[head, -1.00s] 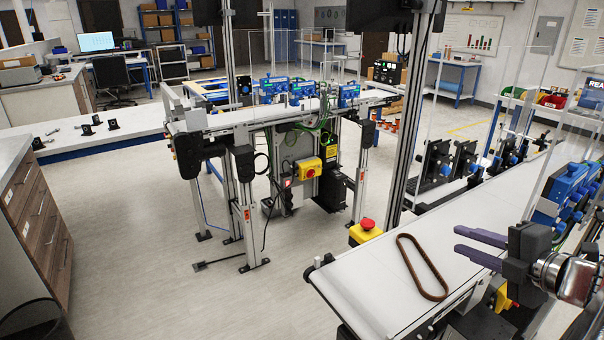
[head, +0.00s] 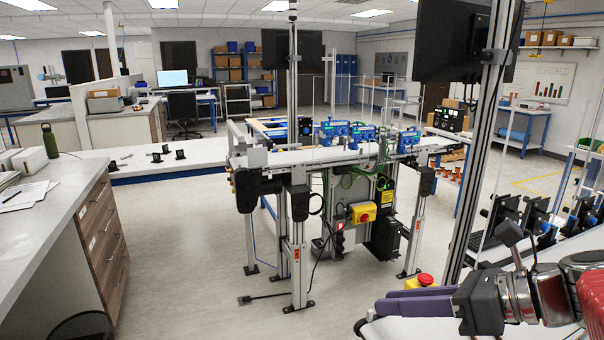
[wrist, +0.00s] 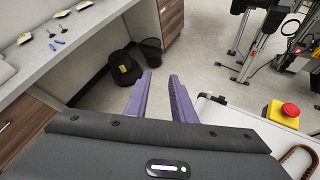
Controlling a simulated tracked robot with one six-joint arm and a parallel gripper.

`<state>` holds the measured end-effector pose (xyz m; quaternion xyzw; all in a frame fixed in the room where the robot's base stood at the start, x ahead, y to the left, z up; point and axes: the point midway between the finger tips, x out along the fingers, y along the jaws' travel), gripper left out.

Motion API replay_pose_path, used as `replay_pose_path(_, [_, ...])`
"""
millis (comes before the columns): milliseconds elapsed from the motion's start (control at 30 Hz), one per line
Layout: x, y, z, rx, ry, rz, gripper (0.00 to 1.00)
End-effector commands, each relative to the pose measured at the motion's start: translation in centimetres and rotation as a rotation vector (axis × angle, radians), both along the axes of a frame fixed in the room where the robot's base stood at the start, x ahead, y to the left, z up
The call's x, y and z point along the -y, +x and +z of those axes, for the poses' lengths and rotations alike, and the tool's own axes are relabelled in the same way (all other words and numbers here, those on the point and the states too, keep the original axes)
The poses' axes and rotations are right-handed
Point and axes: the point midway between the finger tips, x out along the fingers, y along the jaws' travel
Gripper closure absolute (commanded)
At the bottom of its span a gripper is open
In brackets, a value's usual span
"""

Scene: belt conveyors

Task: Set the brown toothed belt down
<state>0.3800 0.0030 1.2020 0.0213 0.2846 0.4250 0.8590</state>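The brown toothed belt (wrist: 296,156) lies on the white conveyor surface (wrist: 225,115). Only part of its loop shows at the lower right edge of the wrist view. It does not show in the head view. My gripper (wrist: 160,78) has two purple fingers standing apart with nothing between them. In the wrist view the belt is well to the right of the fingers and apart from them. In the head view my gripper (head: 384,302) is at the lower right, above the near conveyor.
A red and yellow emergency stop button (wrist: 284,112) sits beside the conveyor and the belt. A second conveyor (head: 310,156) stands ahead across open floor (head: 190,240). A drawer counter (head: 80,220) stands at the left, with a black bin (wrist: 151,50) by it.

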Motion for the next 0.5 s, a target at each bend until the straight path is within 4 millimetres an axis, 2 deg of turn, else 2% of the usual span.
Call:
replay_pose_path(33, [-1.0,-0.7,-1.0,0.034,-0.081,0.058,0.77])
replay_pose_path(200, [-2.6,-3.0,-4.5,0.165,-0.369,0.279,0.77])
replay_pose_path(500, [-3.1,-6.5,-9.3,0.44,-0.844,0.749,0.77])
